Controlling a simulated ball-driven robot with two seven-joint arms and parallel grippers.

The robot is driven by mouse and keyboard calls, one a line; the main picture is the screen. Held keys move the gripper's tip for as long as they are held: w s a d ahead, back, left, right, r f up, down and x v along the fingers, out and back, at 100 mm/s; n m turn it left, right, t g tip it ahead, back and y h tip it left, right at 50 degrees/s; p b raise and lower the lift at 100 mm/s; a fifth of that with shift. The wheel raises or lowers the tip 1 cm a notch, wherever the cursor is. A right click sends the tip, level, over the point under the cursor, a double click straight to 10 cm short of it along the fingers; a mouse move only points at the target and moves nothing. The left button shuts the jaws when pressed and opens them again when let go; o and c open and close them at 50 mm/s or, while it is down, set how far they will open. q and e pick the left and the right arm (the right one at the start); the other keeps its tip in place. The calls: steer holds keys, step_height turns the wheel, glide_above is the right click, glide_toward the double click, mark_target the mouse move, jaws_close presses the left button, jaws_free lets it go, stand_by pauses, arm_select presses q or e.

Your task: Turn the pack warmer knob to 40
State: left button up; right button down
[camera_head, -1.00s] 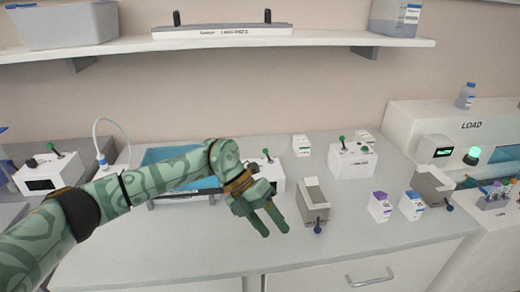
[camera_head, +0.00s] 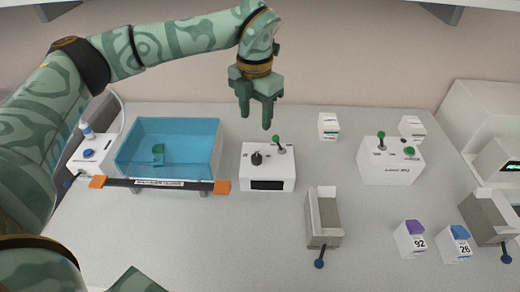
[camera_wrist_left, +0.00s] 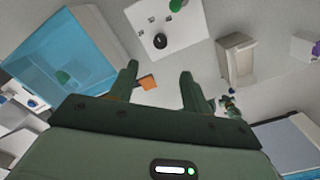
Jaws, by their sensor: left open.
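A white box (camera_head: 268,180) with a black knob (camera_head: 257,158), a green-tipped lever and a dark front display sits mid-counter. It looks like the pack warmer, but no name or number by the knob is legible. In the left wrist view the box's top (camera_wrist_left: 168,22) and the knob (camera_wrist_left: 160,41) show beyond the fingers. My left gripper (camera_head: 257,121) is open and empty, pointing down, above and apart from the box. Its two fingers (camera_wrist_left: 157,74) stand apart in the left wrist view.
A blue water bath (camera_head: 170,137) with orange-ended front bar stands left of the box. A second white lever box (camera_head: 390,165) is to the right. An open grey bin (camera_head: 322,215) and small cartons (camera_head: 410,238) stand front right. The front middle counter is clear.

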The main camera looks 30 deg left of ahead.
mark_target(257, 157)
arm_select(q)
step_height(257, 157, down, 14)
steer(key=b, duration=0.3)
steer(key=shift+b, duration=0.35)
steer(key=shift+r, duration=0.1)
steer(key=c, duration=1)
